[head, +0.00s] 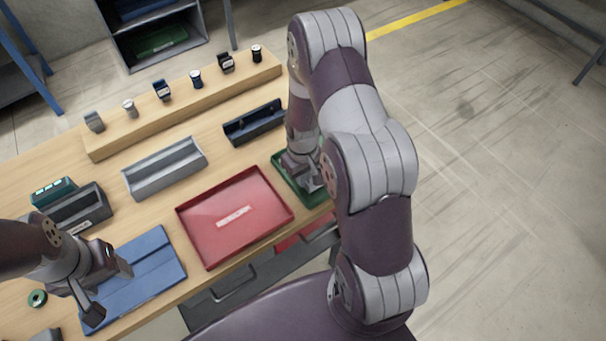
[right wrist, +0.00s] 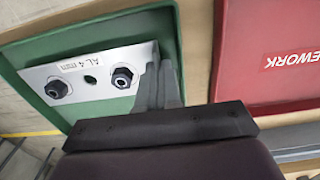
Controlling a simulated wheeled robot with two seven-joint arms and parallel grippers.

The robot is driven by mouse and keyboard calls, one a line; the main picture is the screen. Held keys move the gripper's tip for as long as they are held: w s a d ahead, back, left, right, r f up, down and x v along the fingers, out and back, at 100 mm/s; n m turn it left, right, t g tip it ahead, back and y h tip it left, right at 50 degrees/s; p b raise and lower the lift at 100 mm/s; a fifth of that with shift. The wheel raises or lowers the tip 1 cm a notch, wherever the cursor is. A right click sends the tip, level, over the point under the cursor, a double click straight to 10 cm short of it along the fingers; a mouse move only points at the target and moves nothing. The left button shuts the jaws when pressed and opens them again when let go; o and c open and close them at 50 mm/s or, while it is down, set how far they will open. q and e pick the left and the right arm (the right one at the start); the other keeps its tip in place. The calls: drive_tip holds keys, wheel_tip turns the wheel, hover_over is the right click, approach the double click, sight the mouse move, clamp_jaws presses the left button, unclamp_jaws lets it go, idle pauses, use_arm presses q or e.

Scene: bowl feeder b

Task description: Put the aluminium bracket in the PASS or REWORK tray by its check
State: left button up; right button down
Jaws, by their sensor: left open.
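The aluminium bracket (right wrist: 88,80) is a pale plate marked "AL 4 mm", with two dark nuts and a hole between them. In the right wrist view it lies over the green tray (right wrist: 110,36). My right gripper (right wrist: 160,75) is at the bracket's right end; its fingers look close together, but their grip is unclear. In the head view the right gripper (head: 312,184) is low over the green tray (head: 285,166), hiding the bracket. The red REWORK tray (head: 279,222) holds only its label and also shows at right (right wrist: 262,98). My left gripper (head: 108,290) is open and empty over the blue mat (head: 158,258).
A grey channel fixture (head: 165,172) and a dark blue one (head: 254,127) stand behind the trays. A wooden rail (head: 190,105) carries several small parts. A dark grey block (head: 78,210) with a green device (head: 53,191) is at left. A green ring (head: 37,298) lies near the left arm.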

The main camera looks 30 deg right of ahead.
drive_tip(key=shift+s+f+b, duration=0.1)
drive_tip(key=shift+f+b, duration=0.25)
drive_tip(key=shift+f, duration=0.05)
drive_tip(key=shift+a+f, duration=0.1)
drive_tip(key=shift+s, duration=0.1)
drive_tip(key=c, duration=1.6)
unclamp_jaws()
drive_tip(key=shift+f, duration=0.1)
